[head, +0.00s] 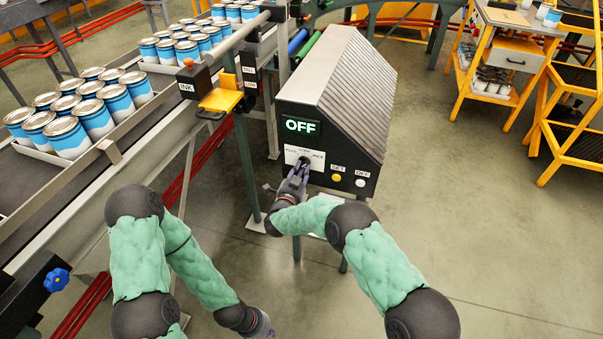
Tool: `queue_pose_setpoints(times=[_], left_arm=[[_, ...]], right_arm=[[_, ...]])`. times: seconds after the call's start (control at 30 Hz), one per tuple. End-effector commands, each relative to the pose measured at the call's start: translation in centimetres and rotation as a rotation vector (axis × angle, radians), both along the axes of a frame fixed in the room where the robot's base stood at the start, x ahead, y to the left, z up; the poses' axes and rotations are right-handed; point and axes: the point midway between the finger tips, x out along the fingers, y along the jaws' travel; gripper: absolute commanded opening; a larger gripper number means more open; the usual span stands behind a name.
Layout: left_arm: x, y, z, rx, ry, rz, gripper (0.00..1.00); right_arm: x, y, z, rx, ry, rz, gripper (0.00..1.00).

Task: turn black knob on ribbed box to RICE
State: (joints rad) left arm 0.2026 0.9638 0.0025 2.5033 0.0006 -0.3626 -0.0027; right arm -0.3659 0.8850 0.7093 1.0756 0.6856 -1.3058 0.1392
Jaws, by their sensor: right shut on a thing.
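The ribbed box (345,85) stands on legs at the centre, with a sloping ribbed grey top and a black front. Its display (300,126) reads OFF in green. The black knob (304,161) sits on a white label plate (317,156) below the display; the word at the plate's right looks like RICE. My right gripper (299,170) is shut on the knob and hides much of it, so I cannot tell where it points. My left gripper (265,326) hangs low over the floor at the bottom, away from the box; its fingers are too unclear to judge.
A yellow button (337,177) labelled SET and a white button (361,183) sit right of the knob. A conveyor (45,185) with trays of blue-and-white cans runs along the left. An INK post with an orange plate (221,100) stands left of the box.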

Motion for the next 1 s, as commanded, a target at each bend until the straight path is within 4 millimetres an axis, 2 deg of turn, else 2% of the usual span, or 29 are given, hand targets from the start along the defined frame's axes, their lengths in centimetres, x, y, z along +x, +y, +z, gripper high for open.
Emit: queue_pose_setpoints(times=[0.57, 0.6, 0.67, 1.0], left_arm=[[0.0, 0.0, -0.27, 0.0, 0.0, 0.0, 0.0], [0.0, 0.0, -0.27, 0.0, 0.0, 0.0, 0.0], [0.0, 0.0, -0.27, 0.0, 0.0, 0.0, 0.0], [0.01, 0.0, -0.28, 0.0, 0.0, 0.0, 0.0]], right_arm=[[-0.01, -0.01, -0.04, 0.035, -0.009, -0.001, 0.0], [-0.01, -0.01, -0.04, 0.034, -0.01, -0.001, 0.33], [-0.01, -0.01, -0.04, 0.034, -0.01, -0.001, 0.49], [-0.08, 0.04, -0.03, 0.033, -0.01, -0.001, 0.49]])
